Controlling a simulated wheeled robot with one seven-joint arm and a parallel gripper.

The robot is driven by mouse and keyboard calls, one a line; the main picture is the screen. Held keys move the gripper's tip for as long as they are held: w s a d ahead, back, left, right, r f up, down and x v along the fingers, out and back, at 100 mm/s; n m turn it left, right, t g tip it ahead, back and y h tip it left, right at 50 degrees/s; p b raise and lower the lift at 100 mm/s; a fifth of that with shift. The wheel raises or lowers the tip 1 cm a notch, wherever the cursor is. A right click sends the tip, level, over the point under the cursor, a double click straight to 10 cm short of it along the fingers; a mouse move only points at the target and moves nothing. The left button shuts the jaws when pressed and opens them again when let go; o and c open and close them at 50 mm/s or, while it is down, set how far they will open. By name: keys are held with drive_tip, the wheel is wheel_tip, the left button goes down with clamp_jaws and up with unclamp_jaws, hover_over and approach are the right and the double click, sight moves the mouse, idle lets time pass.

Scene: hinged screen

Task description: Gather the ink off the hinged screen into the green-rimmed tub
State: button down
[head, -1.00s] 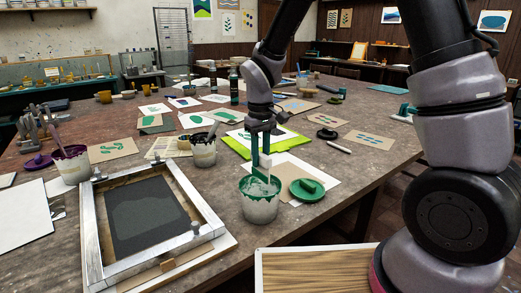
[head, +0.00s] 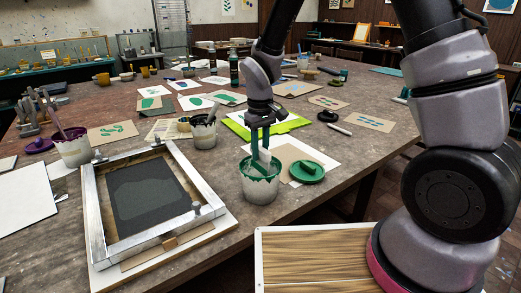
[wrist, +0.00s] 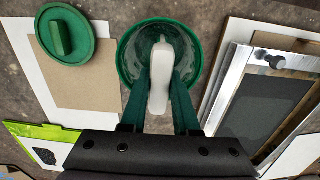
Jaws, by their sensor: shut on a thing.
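The green-rimmed tub (head: 260,188) stands on the table right of the hinged screen, pale with green drips; its rim and green-smeared inside also show in the wrist view (wrist: 131,50). My gripper (head: 261,152) is above the tub's mouth, shut on a whitish scraper-like tool (wrist: 160,78). The tool points down into the mouth; its lower end is partly hidden, and I cannot tell if it touches the inside. The hinged screen (head: 208,187) lies with its metal frame over a board. Its dark grey mesh (head: 150,197) has a paler patch, and I see no green ink on it.
A green lid (head: 306,171) lies on card right of the tub. A grey-rimmed pot (head: 202,132) and a purple-rimmed pot (head: 74,148) with tools stand behind the screen. A lime-green frame (head: 238,126) lies behind the tub. Bare table shows in front of the tub.

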drive_tip(key=shift+a, duration=0.15)
drive_tip(key=shift+s+a, duration=0.9)
drive_tip(key=shift+a, duration=0.3)
idle(0.4)
drive_tip(key=shift+w+d+r, duration=0.15)
drive_tip(key=shift+d, duration=0.05)
idle(0.5)
wheel_tip(320, 180, up, 7)
idle(0.6)
